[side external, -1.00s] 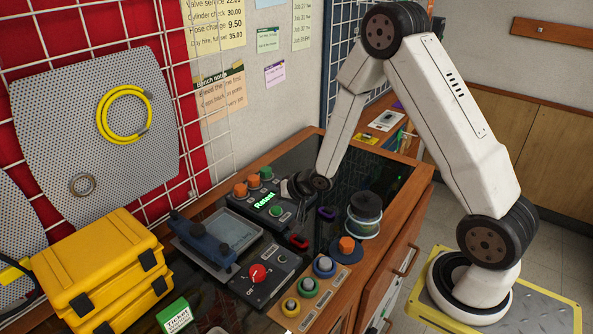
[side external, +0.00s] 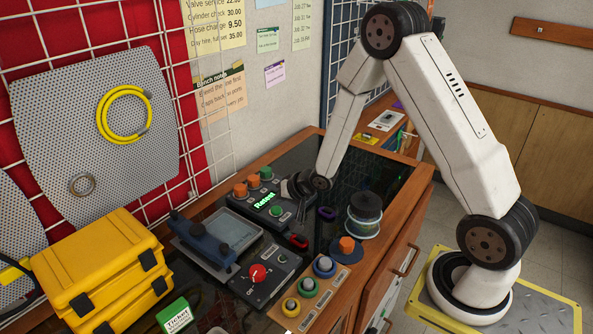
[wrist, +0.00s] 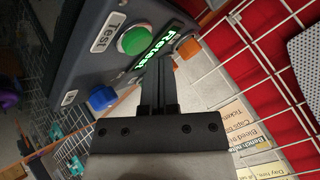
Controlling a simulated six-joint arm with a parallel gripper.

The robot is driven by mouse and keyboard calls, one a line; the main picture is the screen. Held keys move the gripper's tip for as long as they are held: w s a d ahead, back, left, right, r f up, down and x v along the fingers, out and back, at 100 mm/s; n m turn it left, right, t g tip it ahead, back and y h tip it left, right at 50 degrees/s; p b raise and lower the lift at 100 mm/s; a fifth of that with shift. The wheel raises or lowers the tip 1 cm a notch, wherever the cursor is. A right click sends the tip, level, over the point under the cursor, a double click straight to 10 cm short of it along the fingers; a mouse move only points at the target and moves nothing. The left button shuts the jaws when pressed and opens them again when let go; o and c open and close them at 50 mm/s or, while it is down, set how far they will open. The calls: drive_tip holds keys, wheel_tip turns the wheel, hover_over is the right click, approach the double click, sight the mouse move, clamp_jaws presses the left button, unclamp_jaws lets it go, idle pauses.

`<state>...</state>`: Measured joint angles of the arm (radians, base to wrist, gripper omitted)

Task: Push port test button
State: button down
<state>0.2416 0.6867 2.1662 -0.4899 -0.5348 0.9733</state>
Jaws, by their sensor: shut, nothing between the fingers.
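A dark test box (side external: 247,213) stands on the bench with a green lit display reading "Retest" (side external: 265,199). In the wrist view, a green button (wrist: 132,40) sits beside a "Test" label (wrist: 107,32), and a blue button (wrist: 102,98) sits near the box edge. The label by the blue button is too small to read. My gripper (wrist: 158,62) is shut and empty, its fingertips over the edge of the display in that view. It also shows in the side view (side external: 287,189), at the box's right side. I cannot tell whether it touches the box.
A blue clamp fixture (side external: 203,238), a panel with a red knob (side external: 258,273), a button strip (side external: 335,283) and a dark-lidded jar (side external: 365,211) stand nearby. Wall grid wires (wrist: 265,65) are close in the wrist view.

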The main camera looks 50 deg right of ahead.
sight(278, 210)
drive_tip(key=shift+f, duration=1)
idle(1.1)
drive_tip(key=shift+r, duration=0.95)
drive_tip(key=shift+r, duration=0.1)
drive_tip(key=shift+r, duration=2.45)
